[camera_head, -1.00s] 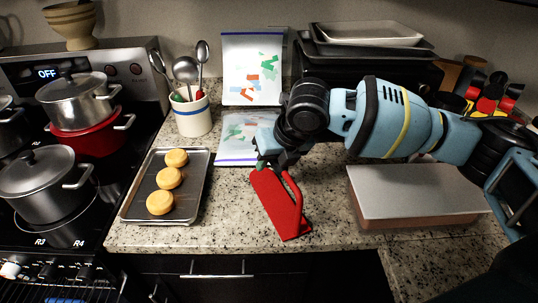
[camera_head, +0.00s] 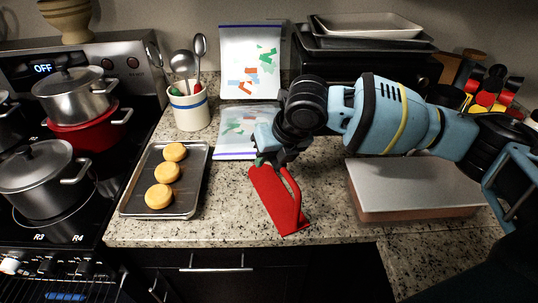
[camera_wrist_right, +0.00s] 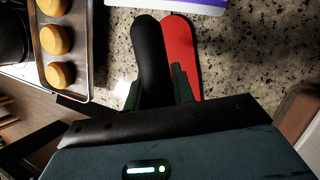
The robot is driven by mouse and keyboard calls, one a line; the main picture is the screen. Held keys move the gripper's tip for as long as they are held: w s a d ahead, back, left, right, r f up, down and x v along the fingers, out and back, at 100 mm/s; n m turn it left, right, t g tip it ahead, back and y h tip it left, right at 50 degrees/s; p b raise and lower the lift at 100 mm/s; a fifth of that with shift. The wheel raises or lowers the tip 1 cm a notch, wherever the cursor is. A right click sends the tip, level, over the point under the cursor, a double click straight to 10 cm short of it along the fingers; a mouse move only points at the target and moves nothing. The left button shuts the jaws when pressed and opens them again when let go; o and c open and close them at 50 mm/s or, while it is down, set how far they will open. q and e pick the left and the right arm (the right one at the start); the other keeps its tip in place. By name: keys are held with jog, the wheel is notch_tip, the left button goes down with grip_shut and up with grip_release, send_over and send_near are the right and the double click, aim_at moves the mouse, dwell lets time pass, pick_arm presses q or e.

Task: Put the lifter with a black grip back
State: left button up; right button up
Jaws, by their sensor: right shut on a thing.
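The lifter (camera_head: 268,196) shows red in the head view, a flat plate and a bar-like handle with a gap between them. It is tilted above the front of the counter. Whether its lower end touches the counter I cannot tell. My right gripper (camera_head: 262,160) is shut on its upper end. In the right wrist view, a long black part (camera_wrist_right: 150,45) lies between the fingers of the right gripper (camera_wrist_right: 158,88), and a red part (camera_wrist_right: 180,45) lies alongside it. The black part does not show in the head view. My left gripper is not in view.
A white crock (camera_head: 188,109) with ladles stands behind a tray (camera_head: 192,199) of yellow rounds. Two bags (camera_head: 249,62) are at the back. A grey-topped block (camera_head: 410,185) is right, with stacked trays (camera_head: 369,26) behind. Coloured utensils (camera_head: 487,98) stand far right. Pots (camera_head: 42,180) are left.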

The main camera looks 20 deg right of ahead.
jog(key=shift+f, duration=0.2)
jog(key=o, duration=1.1)
jog(key=shift+c, duration=0.2)
jog(key=shift+v, duration=3.9)
